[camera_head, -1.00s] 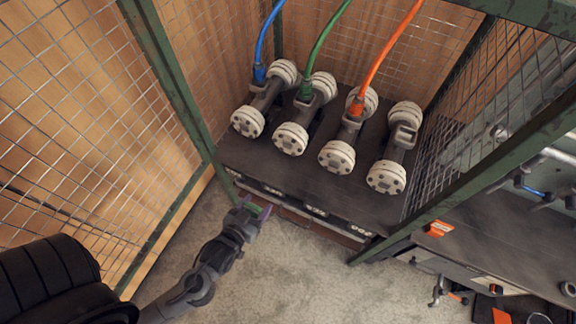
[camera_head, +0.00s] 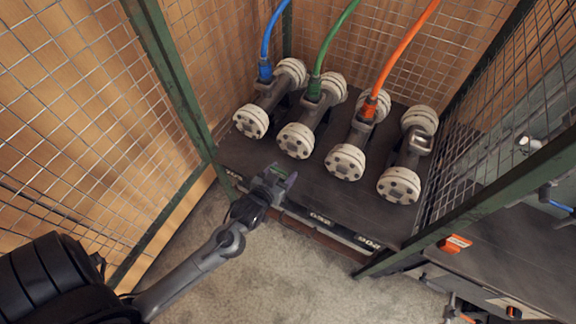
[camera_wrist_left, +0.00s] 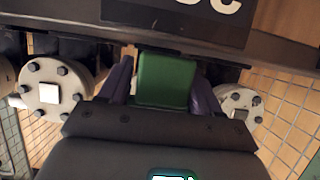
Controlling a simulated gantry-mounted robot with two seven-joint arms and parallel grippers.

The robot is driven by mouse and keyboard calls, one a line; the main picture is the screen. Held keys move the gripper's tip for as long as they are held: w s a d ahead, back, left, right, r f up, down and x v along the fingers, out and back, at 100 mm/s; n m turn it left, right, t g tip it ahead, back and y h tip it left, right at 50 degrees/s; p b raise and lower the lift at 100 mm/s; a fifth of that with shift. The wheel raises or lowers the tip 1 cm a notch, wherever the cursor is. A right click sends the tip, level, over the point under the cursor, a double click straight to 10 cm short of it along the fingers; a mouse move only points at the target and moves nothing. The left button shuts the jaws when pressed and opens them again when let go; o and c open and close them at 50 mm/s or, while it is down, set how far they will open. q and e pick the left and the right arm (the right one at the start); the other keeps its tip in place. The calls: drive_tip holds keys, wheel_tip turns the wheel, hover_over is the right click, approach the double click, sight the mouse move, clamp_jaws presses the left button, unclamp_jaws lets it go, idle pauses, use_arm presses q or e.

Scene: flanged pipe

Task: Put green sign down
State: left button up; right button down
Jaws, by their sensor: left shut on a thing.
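The green sign (camera_wrist_left: 166,80) is a small green block between the purple fingers of my left gripper in the left wrist view. My left gripper (camera_head: 282,176) is shut on the sign over the front edge of the dark platform (camera_head: 262,170), in front of the flanged pipes. Whether the sign touches the platform cannot be told. My right gripper is not in view.
Several grey pipes with white flanges lie on the platform, such as the leftmost one (camera_head: 251,121). Blue, green and orange hoses rise from three. Green-framed mesh walls (camera_head: 185,85) enclose the sides. A dark bench (camera_head: 510,255) stands at the right.

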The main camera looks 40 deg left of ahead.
sight(288, 170)
use_arm(q)
drive_tip(key=w, duration=0.1)
drive_tip(key=w+a+b, duration=0.1)
drive_tip(key=w, duration=0.1)
drive_tip(key=shift+w, duration=0.3)
drive_tip(key=shift+w+f+b, duration=0.2)
drive_tip(key=shift+w+b, duration=0.1)
drive_tip(key=shift+b, duration=0.25)
drive_tip(key=shift+s, duration=0.25)
drive_tip(key=shift+w+f, duration=0.1)
drive_tip(key=shift+f, duration=0.05)
drive_tip(key=o, duration=1.1)
drive_tip(key=shift+f, duration=0.1)
